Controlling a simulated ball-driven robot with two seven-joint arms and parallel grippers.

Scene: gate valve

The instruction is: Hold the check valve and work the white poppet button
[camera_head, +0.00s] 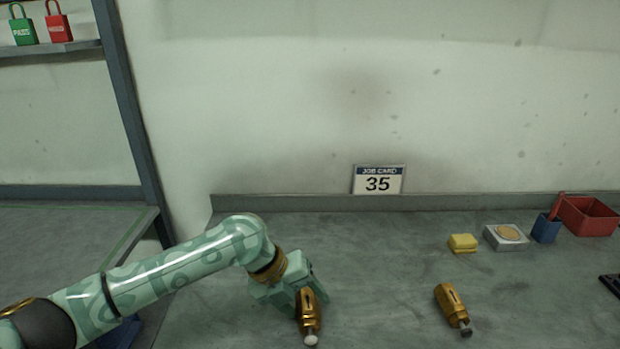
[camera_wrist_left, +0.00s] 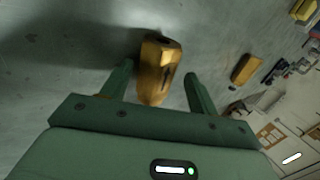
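A brass check valve (camera_head: 308,307) with a white poppet button (camera_head: 311,340) at its near end lies on the bench, low in the middle of the head view. My left gripper (camera_head: 306,293) is right at this valve. In the left wrist view the valve (camera_wrist_left: 155,72) lies between my two finger tips, with a narrow gap on each side, so the gripper looks open around it. The button is not visible in the wrist view. A second brass valve (camera_head: 450,301) with a grey button lies to the right. My right gripper is not in view.
A yellow block (camera_head: 463,243), a grey box with a round tan top (camera_head: 506,237), a blue cup (camera_head: 546,228) and a red bin (camera_head: 588,216) stand at the back right. A job card reading 35 (camera_head: 378,180) stands at the back edge. The bench between the valves is clear.

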